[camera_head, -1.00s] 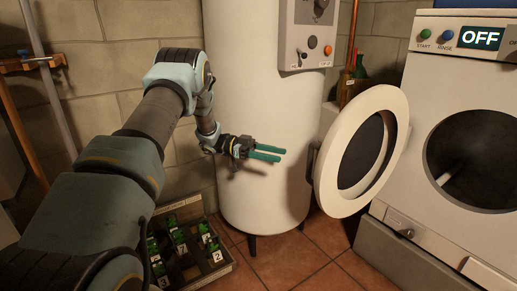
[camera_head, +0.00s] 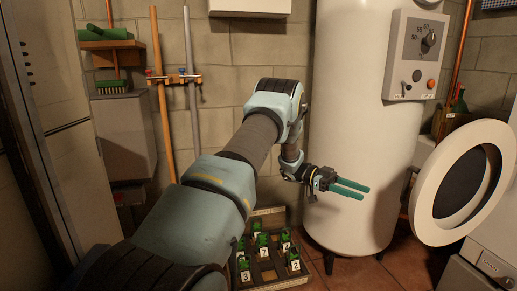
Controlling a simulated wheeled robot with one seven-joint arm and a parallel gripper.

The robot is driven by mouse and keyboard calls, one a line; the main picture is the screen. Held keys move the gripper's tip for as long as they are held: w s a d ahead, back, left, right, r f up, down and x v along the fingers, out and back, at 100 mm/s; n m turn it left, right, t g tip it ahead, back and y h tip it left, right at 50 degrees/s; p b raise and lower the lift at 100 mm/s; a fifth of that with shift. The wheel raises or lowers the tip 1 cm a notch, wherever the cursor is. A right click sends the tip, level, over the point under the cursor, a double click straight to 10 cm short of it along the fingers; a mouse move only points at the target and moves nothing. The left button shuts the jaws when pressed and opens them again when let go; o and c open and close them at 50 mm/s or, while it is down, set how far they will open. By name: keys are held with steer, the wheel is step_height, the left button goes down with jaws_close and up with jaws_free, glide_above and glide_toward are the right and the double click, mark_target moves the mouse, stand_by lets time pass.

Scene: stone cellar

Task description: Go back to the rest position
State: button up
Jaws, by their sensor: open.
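My gripper (camera_head: 352,187) is in the middle right of the head view, with two green fingers apart and nothing between them. It points right, in front of the lower part of the white boiler (camera_head: 358,130). My arm reaches up from the lower left and bends down to the gripper. The gripper is well above the floor, and I cannot tell how far it is from the boiler.
A round white door (camera_head: 428,217) stands open at the right, beside the machine (camera_head: 500,215). A wooden crate (camera_head: 268,212) with numbered green items is on the tiled floor below my arm. Poles (camera_head: 165,118) lean on the wall rack, near a brush (camera_head: 111,86).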

steer(key=w+a+r+n+t+h, duration=0.1)
steer(key=w+r+n+t, duration=0.3)
steer(key=w+t, duration=0.35)
steer(key=w+a+r+n+t+h, duration=0.1)
steer(key=w+a+r+n+t, duration=0.15)
steer(key=w+n+t, duration=0.45)
steer(key=w+a+r+n+t+y, duration=0.2)
steer(key=a+n+t+y, duration=0.45)
steer(key=a, duration=0.65)
steer(key=s+a+f+n+g+y, duration=0.2)
steer(key=s+a+f+n+y, duration=0.15)
steer(key=s+a+y, duration=0.7)
steer(key=s+a+f+n+g+h, duration=0.1)
steer(key=s+a+n+g, duration=0.2)
steer(key=s, duration=0.7)
steer(key=s+a+f+n+g+h, duration=0.15)
steer(key=s+a, duration=0.35)
steer(key=s, duration=0.5)
steer(key=w+d+p+v, duration=0.1)
steer(key=w+p+v, duration=0.1)
steer(key=p+v, duration=0.9)
steer(key=w+r+p+v, duration=0.1)
steer(key=w+p+v, duration=0.2)
steer(key=p+v, duration=0.9)
steer(key=shift+d+r+g+y+p, duration=0.3)
steer(key=shift+g+y+p, duration=0.05)
steer(key=shift+g+p, duration=0.1)
